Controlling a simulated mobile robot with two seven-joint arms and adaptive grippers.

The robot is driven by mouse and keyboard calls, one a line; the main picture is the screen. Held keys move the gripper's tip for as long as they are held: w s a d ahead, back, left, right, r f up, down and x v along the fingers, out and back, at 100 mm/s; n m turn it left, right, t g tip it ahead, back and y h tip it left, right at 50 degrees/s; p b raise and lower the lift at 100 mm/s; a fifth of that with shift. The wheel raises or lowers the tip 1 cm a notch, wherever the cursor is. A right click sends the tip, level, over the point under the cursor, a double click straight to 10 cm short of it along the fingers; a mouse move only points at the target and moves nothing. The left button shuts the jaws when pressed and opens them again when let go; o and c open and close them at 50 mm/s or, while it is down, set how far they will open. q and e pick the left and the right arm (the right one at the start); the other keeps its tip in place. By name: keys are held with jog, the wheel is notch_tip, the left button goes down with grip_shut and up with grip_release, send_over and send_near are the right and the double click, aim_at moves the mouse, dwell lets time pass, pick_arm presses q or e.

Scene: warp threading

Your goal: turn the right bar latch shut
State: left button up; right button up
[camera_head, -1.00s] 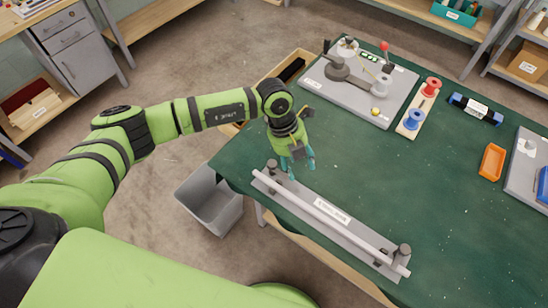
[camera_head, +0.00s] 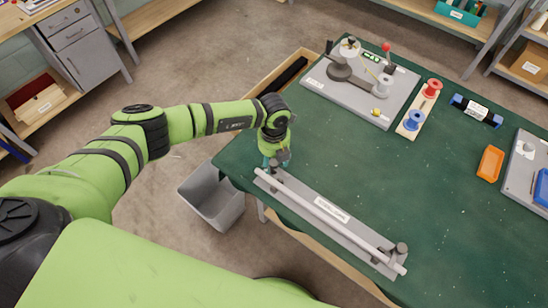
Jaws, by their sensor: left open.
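A grey base plate (camera_head: 355,233) with a white label lies along the near left edge of the green table. A white bar (camera_head: 345,227) runs along it from end to end. The right bar latch (camera_head: 400,250), a dark round-topped post, stands at the plate's right end beside the bar; whether it is turned over the bar is too small to tell. My left gripper (camera_head: 273,165) is open, pointing down at the plate's left end, and partly hides the latch there. I cannot tell if it touches that latch. My right gripper is out of view.
A grey machine plate (camera_head: 325,88) with a red-knobbed lever stands at the back. Red (camera_head: 431,88) and blue (camera_head: 414,120) spools stand on a wooden strip. The middle of the green table is clear. A grey bin (camera_head: 213,200) stands on the floor.

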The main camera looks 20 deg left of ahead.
pick_arm(q)
grip_shut()
jog(key=m+b, duration=0.4)
jog(key=m, duration=0.1)
jog(key=shift+f+b, duration=0.25)
jog(key=shift+b, duration=0.05)
jog(key=m+b, duration=1)
jog(key=shift+b, duration=0.35)
jog(key=shift+r+m+b, duration=0.15)
jog(key=shift+m+b, duration=1.35)
jog(key=shift+b, duration=0.15)
